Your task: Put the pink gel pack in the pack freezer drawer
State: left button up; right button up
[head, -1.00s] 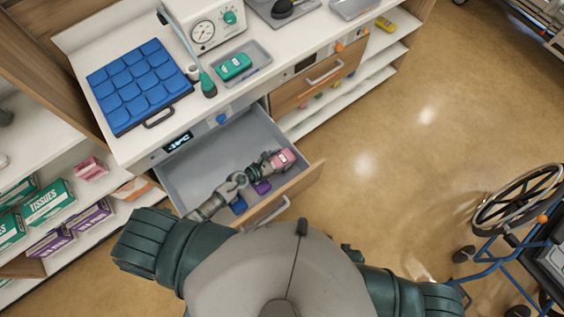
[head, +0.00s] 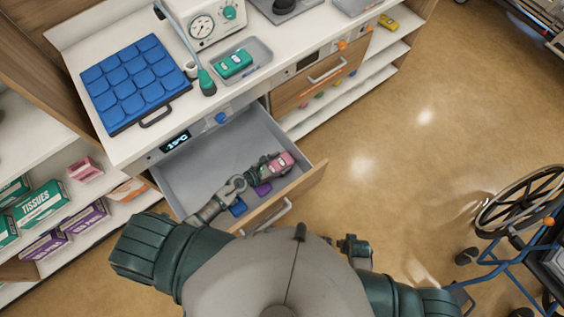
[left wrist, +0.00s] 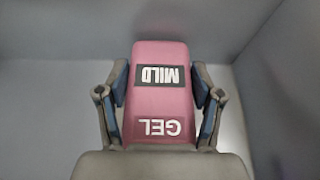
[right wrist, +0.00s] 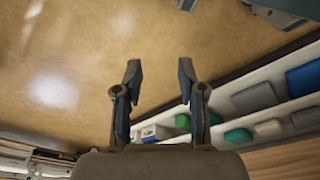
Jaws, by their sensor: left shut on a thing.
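The pink gel pack (head: 281,161) is between the fingers of my left gripper (head: 268,164), inside or just above the open freezer drawer (head: 185,172). In the left wrist view the pack (left wrist: 160,100) fills the space between the fingers (left wrist: 160,95), with the words MILD and GEL on it. Grey drawer walls surround it; whether it touches the floor I cannot tell. My right gripper (right wrist: 158,85) is open and empty over the floor in its wrist view. In the head view, part of my right arm shows at the lower right.
A blue pack (head: 238,207) and a purple pack (head: 262,188) lie in the drawer beside my left arm. A green pack (head: 233,63) sits in a grey tray on the counter. A blue padded mat (head: 137,84) lies left of it. A wheelchair (head: 522,205) stands at the right.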

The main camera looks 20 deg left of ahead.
aim_at(279, 164)
pick_arm(q)
jog(key=shift+a+f, duration=0.2)
jog(key=shift+a, duration=0.1)
jog(key=shift+d+f, duration=0.15)
jog(key=shift+d, duration=0.1)
jog(key=shift+d+b, duration=0.3)
jog(key=shift+a+f, duration=0.1)
jog(key=shift+a, duration=0.1)
jog(key=o, duration=1.2)
jog(key=shift+a, duration=0.15)
jog(key=shift+o, duration=0.5)
jog(key=shift+a, duration=0.1)
jog(key=shift+d, duration=0.25)
jog(key=shift+r, duration=0.25)
jog(key=shift+s+a+r+p, duration=0.15)
jog(key=shift+s+r+p, duration=0.05)
jog(key=shift+r+p, duration=0.4)
jog(key=shift+v, duration=1.15)
jog(key=v, duration=0.8)
jog(key=shift+s+a+f+b, duration=0.15)
jog(key=shift+a+b, duration=0.15)
jog(key=shift+s+a, duration=0.1)
jog(key=shift+s, duration=0.05)
jog(key=shift+s+r, duration=0.1)
jog(key=shift+r, duration=0.2)
pick_arm(e)
jog(key=shift+r, duration=0.2)
